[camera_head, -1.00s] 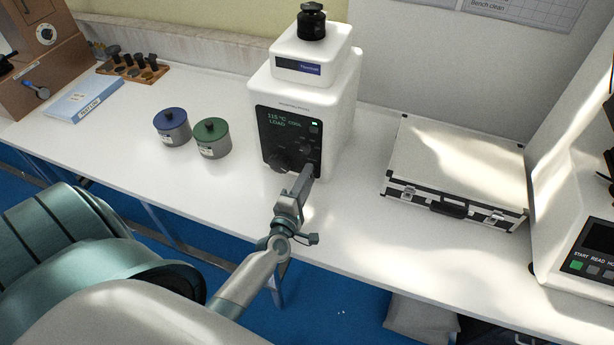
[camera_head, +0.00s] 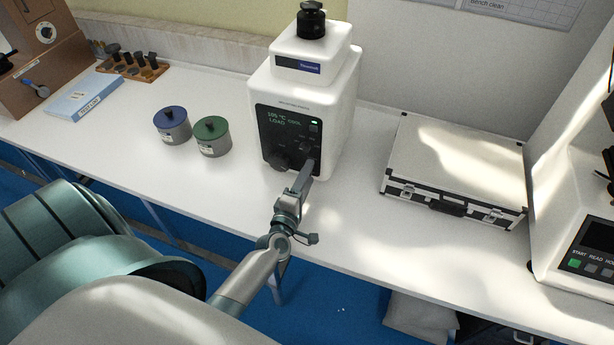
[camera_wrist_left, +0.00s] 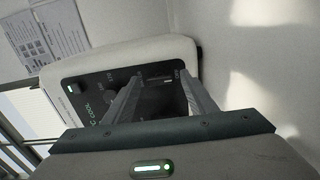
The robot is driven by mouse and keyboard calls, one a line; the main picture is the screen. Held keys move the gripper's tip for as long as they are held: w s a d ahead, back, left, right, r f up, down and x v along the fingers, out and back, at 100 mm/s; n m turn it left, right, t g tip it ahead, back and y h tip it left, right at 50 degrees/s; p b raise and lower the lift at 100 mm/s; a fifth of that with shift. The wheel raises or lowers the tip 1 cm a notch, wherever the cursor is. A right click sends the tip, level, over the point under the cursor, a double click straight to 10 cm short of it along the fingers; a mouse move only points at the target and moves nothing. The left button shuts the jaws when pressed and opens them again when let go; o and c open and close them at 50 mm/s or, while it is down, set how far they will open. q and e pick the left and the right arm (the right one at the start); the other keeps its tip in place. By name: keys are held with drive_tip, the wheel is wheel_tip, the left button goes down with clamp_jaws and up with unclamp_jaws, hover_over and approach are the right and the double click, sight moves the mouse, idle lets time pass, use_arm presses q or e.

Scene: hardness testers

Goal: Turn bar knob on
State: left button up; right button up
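The white tester (camera_head: 300,85) stands on the bench with a dark front panel (camera_head: 277,139). The panel shows "LOAD", "COOL", a temperature readout and a small green light. My right gripper is out of view.
A blue-lidded pot (camera_head: 172,126) and a green-lidded pot (camera_head: 211,138) stand left of the tester. A closed silver case (camera_head: 455,165) lies to the right, and another white machine (camera_head: 575,215) stands at the right edge. Clear bench lies before the tester.

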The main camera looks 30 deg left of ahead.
use_arm(q)
drive_tip(key=shift+v, duration=0.85)
drive_tip(key=b+v, duration=0.4)
drive_tip(key=v, duration=1)
drive_tip(key=shift+s+d+f+b, duration=0.1)
drive_tip(key=shift+b, duration=0.2)
drive_tip(key=shift+v, duration=0.75)
